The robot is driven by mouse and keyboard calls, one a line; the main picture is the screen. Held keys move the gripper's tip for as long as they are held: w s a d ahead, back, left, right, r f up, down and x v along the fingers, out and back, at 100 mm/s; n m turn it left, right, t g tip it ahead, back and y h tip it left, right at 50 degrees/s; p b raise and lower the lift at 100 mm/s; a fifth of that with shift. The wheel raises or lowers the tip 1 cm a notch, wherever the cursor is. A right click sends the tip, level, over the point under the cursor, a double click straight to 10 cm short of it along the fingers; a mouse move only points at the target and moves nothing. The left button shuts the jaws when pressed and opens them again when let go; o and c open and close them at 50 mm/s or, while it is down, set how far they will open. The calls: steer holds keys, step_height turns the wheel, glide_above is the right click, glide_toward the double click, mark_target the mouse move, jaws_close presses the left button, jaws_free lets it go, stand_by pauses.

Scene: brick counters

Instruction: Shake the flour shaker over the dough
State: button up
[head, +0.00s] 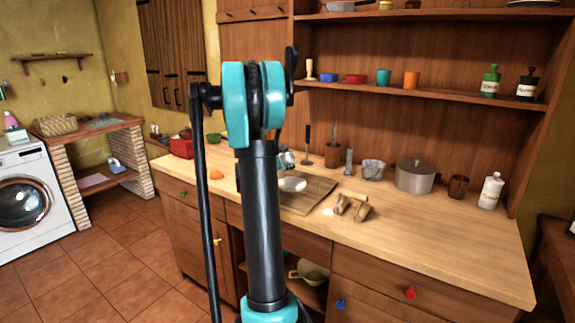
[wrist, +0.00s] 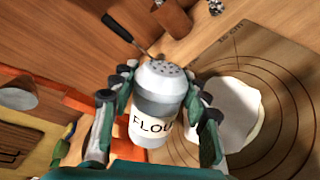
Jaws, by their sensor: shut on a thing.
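The flour shaker (wrist: 160,95) has a grey lid with holes and a white body with a "FLOUR" label. My gripper (wrist: 157,76) is shut on it, one finger on each side, in the wrist view. The dough (wrist: 228,108) is a flat white disc on a brown mat marked with circles (wrist: 288,72), just right of and partly behind the shaker in that view. In the head view the dough (head: 292,184) lies on the counter mat (head: 316,194). My arm hides much of the gripper there, and the shaker is hard to make out.
On the counter (head: 430,222), a wooden holder (head: 352,207) stands right of the mat. An orange item (head: 216,174) lies left. The counter's front right is clear.

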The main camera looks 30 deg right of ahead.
mark_target(292, 155)
steer(key=r+n, duration=0.1)
steer(key=n+h, duration=0.1)
steer(key=shift+s+d+r+n+g, duration=0.1)
steer(key=shift+s+r+n+g, duration=0.2)
steer(key=shift+r+g, duration=0.1)
steer(key=n, duration=0.1)
steer(key=r+n+h, duration=0.1)
steer(key=r+n, duration=0.1)
steer(key=shift+s+d+r+n, duration=0.1)
steer(key=shift+s+d+n, duration=0.15)
steer(key=shift+n, duration=0.15)
steer(key=shift+s, duration=0.1)
